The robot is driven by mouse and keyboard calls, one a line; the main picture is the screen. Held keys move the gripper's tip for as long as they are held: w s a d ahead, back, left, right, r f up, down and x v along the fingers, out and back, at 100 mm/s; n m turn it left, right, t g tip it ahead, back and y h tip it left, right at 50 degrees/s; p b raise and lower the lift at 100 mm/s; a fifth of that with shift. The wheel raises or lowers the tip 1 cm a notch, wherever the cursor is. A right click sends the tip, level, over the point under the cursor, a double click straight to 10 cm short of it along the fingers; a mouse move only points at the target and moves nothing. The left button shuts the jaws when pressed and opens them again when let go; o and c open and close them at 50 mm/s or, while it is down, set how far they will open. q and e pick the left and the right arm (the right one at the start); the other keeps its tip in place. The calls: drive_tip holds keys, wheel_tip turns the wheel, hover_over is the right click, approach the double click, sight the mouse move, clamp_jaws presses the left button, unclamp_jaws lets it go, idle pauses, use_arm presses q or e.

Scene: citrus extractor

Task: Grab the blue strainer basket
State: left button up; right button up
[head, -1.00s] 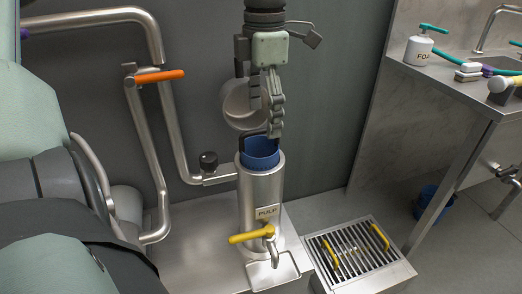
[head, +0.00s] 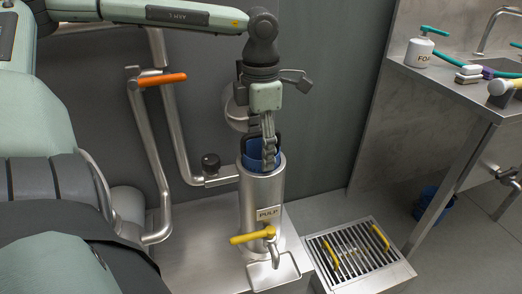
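The blue strainer basket (head: 254,160) sits inside the top of an upright steel cylinder (head: 262,192) with a PULP label. Only its upper rim and part of its wall show. A dark handle (head: 247,143) stands up from the basket. My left gripper (head: 269,156) points straight down from above, with its fingertips at the basket's mouth beside the handle. The fingers overlap in this view, so I cannot tell whether they are open or closed on the handle. My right gripper is not in view.
A round grey metal part (head: 236,112) is behind my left gripper. A yellow-handled tap (head: 252,236) is on the cylinder's front. Pipes with an orange lever (head: 162,80) stand to the left. A slatted floor grate (head: 350,250) and a sink counter (head: 440,84) are at right.

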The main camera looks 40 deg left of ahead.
use_arm(q)
drive_tip(key=c, duration=1.3)
drive_tip(key=shift+r, duration=0.1)
